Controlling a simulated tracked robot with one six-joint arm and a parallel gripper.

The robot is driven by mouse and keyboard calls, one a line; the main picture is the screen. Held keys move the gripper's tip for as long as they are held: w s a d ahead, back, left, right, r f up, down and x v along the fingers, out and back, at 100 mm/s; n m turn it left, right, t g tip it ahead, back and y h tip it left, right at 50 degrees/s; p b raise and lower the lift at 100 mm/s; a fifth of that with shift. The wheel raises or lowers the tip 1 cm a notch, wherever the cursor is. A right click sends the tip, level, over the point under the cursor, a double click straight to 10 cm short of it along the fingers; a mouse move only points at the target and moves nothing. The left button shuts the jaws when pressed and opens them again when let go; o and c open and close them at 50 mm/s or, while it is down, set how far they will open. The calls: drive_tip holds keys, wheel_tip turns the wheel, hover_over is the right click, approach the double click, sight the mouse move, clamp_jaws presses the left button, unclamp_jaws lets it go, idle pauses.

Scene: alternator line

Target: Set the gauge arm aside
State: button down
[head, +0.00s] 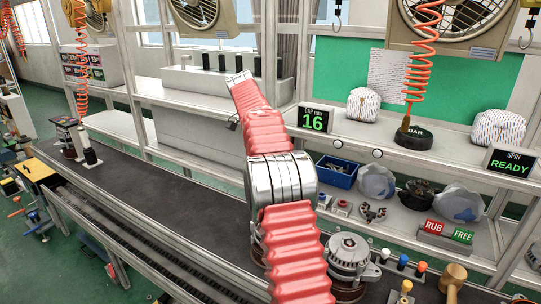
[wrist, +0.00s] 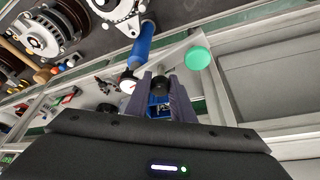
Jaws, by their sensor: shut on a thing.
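In the wrist view my gripper (wrist: 162,93) points over the shelving frame, its two dark fingers closed around a small black round part (wrist: 160,82). The held part is mostly covered by the fingers. In the head view my gripper and the gauge are not visible.
An alternator (head: 350,258) stands on the bench at the lower middle, with a wooden mallet (head: 453,279) to its right. A blue bin (head: 337,171) and bagged parts (head: 377,182) lie on the shelf. The dark conveyor (head: 170,190) is largely clear. A green round cap (wrist: 197,58) is near my right finger.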

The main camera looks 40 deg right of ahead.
drive_tip(key=shift+s+d+f, duration=0.1)
drive_tip(key=shift+s+d, duration=0.15)
drive_tip(key=shift+d, duration=0.05)
drive_tip(key=c, duration=1.8)
unclamp_jaws()
drive_tip(key=shift+o, duration=1.3)
drive_tip(key=shift+w+a, duration=0.1)
drive_tip(key=shift+a+r, duration=0.1)
drive_tip(key=shift+r, duration=0.15)
drive_tip(key=v, duration=0.7)
